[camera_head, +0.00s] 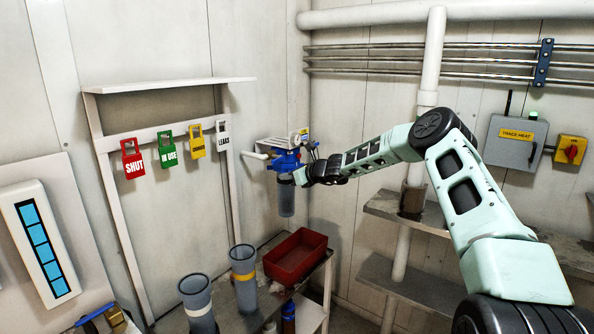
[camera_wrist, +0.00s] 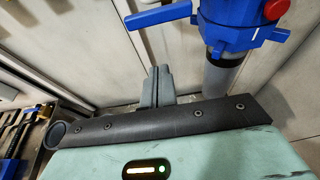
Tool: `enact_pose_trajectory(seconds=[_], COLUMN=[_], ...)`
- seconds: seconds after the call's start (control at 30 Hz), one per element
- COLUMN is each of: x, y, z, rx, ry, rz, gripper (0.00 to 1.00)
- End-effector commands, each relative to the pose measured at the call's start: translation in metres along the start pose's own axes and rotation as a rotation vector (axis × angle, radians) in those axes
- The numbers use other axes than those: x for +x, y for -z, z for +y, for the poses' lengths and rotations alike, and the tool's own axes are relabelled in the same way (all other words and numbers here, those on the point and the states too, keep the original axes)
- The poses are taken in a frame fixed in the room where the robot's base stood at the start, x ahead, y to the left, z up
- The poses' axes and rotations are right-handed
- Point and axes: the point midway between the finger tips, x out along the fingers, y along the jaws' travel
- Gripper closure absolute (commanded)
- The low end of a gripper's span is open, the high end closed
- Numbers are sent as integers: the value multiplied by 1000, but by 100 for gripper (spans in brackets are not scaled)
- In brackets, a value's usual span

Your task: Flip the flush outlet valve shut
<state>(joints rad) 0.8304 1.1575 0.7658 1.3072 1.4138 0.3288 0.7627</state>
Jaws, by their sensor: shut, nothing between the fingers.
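A blue valve and filter head (camera_head: 285,160) is mounted on the back wall, with a grey cylinder (camera_head: 286,198) hanging below it. In the wrist view the blue body (camera_wrist: 232,28) has a long blue lever (camera_wrist: 158,16) sticking out to the left and a red knob (camera_wrist: 275,9). No label naming the flush outlet is legible. My gripper (camera_head: 299,177) is close to the right of the blue head. In the wrist view my gripper's fingers (camera_wrist: 156,76) are together and empty, below the lever and left of the cylinder; they appear apart from both.
A shelf frame with coloured tags (camera_head: 167,149) stands left. Below are a red tray (camera_head: 296,257) and two grey cylinders (camera_head: 243,278) (camera_head: 197,302). Another blue-handled brass valve (camera_head: 115,318) is at lower left. Pipes and shelves (camera_head: 405,212) flank my arm at right.

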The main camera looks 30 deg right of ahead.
Motion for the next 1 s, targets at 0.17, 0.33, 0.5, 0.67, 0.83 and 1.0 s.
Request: enact_pose_trajectory(seconds=[0.17, 0.33, 0.5, 0.67, 0.83, 1.0], x=[27, 16, 14, 14, 14, 13], y=[-8, -30, -37, -38, -38, -39], z=[0, 0, 0, 0, 0, 0], rx=[-3, -2, -1, 0, 0, 10], ry=[0, 0, 0, 0, 0, -4], rz=[0, 1, 1, 1, 1, 1], gripper=[100, 100, 100, 100, 100, 100])
